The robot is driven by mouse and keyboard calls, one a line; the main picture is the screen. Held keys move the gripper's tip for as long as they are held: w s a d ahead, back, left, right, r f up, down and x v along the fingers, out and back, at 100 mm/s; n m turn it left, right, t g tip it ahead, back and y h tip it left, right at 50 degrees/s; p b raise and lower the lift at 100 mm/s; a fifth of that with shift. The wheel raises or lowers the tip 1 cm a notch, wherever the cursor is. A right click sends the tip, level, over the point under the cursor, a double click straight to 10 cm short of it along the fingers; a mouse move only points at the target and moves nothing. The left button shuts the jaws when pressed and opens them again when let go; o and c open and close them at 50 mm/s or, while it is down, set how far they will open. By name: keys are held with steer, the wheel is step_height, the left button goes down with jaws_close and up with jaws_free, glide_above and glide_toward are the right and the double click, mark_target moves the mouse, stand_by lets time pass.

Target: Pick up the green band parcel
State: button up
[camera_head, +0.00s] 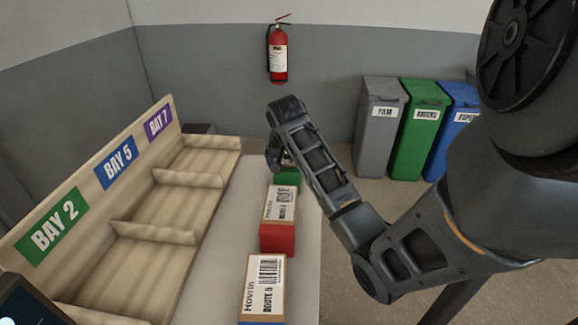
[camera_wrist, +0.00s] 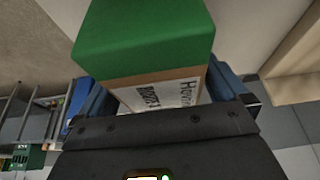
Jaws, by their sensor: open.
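The green band parcel (camera_head: 287,177) stands at the far end of a row of parcels on the pale table, partly hidden behind my arm and the parcel in front. In the wrist view, its green band (camera_wrist: 145,35), brown cardboard and white label fill the upper middle. My gripper (camera_head: 277,158) is at this parcel in the head view. In the wrist view, my gripper (camera_wrist: 157,92) is open, with its blue fingers on either side of the parcel. I cannot tell whether either finger touches it.
A red band parcel (camera_head: 278,238) stands close in front of the green one. A blue-edged parcel (camera_head: 264,285) is nearer. A wooden bay rack (camera_head: 150,232) lines the left. Bins (camera_head: 380,130) and a fire extinguisher (camera_head: 278,55) are behind. Bare table lies between rack and parcels.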

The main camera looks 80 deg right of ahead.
steer(key=shift+d+f, duration=0.1)
steer(key=shift+f, duration=0.3)
steer(key=c, duration=1.2)
steer(key=shift+r, duration=0.1)
